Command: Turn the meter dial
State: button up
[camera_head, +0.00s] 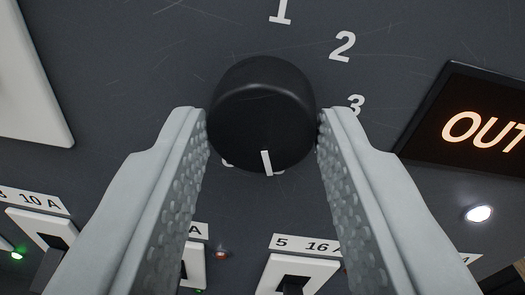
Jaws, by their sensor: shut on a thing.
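The meter dial is a round black knob (262,112) on a dark grey panel, in the upper middle of the view. A white pointer line shows on its lower edge and points down, slightly right. The printed numbers 1, 2 and 3 curve around its upper right side. Other marks near its lower edge are partly hidden by the knob. My gripper (262,122) is shut on the knob, with one grey textured finger at its left side and one at its right.
A lit sign (485,128) reading "OUT", cut off by the frame, is at the right. Below it is a glowing white lamp (479,214). Labelled breaker switches (300,272) line the bottom. A pale plate (30,85) is at the upper left.

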jog(key=shift+f, duration=0.15)
jog(key=o, duration=1)
jog(key=s+d, duration=0.1)
jog(key=s, duration=1.6)
jog(key=shift+s+r, duration=0.2)
jog(key=shift+r, duration=0.1)
jog(key=s+d+f, duration=0.1)
jog(key=s+f, duration=0.4)
jog(key=s, duration=0.6)
jog(key=s+d+f+m, duration=0.1)
jog(key=s+f, duration=0.4)
jog(key=s, duration=0.7)
jog(key=s+d+f+m+h, duration=0.1)
jog(key=s+d+f, duration=0.2)
jog(key=s, duration=0.9)
notch_tip(320, 180, down, 2)
jog(key=shift+f, duration=0.15)
